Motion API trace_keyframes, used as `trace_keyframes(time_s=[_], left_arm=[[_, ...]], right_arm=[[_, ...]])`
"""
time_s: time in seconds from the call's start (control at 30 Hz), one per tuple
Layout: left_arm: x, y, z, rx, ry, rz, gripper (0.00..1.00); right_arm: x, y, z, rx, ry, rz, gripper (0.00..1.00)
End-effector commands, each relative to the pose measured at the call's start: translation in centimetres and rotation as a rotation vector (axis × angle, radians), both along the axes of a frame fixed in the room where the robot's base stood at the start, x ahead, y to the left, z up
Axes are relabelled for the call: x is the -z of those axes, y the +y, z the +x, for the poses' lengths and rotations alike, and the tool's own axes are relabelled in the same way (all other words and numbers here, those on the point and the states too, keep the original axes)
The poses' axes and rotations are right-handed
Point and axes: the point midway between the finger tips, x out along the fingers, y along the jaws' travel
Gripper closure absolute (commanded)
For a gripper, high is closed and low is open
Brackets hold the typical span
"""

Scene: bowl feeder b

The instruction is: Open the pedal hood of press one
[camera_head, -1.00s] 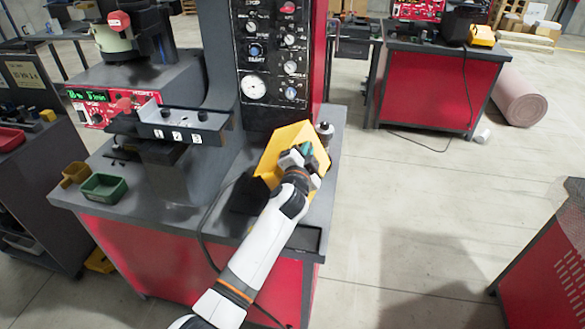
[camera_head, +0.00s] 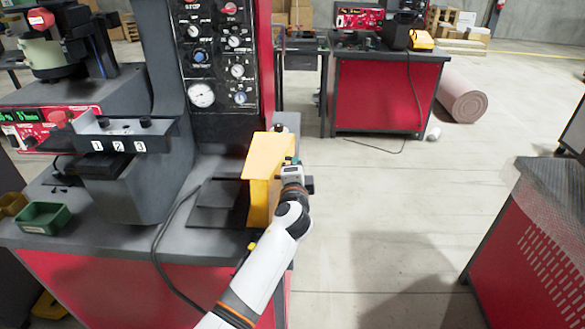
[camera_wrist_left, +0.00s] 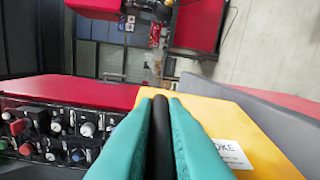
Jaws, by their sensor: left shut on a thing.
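The yellow pedal hood (camera_head: 262,185) stands steeply raised at the right edge of the press's grey table. My left gripper (camera_head: 291,166) is at the hood's upper right side. In the left wrist view its two teal fingers (camera_wrist_left: 163,112) are shut on a black bar, which looks like the hood's handle, beside the yellow hood face (camera_wrist_left: 215,112) with a white label. A dark flat base plate (camera_head: 212,207) lies uncovered to the left of the hood. The press (camera_head: 160,80) rises behind and left. My right gripper is not in view.
The control panel (camera_head: 212,60) with knobs and a gauge stands behind the hood. A black cable (camera_head: 157,240) runs over the table's front. A green bin (camera_head: 42,218) is at the left. The floor right of the table is clear up to a red cabinet (camera_head: 525,240).

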Motion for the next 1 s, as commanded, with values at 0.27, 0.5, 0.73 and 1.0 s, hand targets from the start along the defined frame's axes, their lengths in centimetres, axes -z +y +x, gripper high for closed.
trace_keyframes(time_s=[0.27, 0.5, 0.73, 1.0], left_arm=[[-0.1, 0.0, 0.0, 0.001, 0.000, 0.000, 1.00], [0.0, 0.0, 0.0, 0.000, 0.000, -0.001, 0.67], [0.0, 0.0, 0.0, -0.001, 0.000, -0.001, 0.67], [-0.1, 0.1, -2.7, -0.001, 0.000, -0.002, 0.67]], right_arm=[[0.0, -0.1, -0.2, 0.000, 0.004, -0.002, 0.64], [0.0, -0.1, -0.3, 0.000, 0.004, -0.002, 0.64], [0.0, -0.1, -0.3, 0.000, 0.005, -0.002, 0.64], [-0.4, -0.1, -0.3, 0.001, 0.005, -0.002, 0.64]])
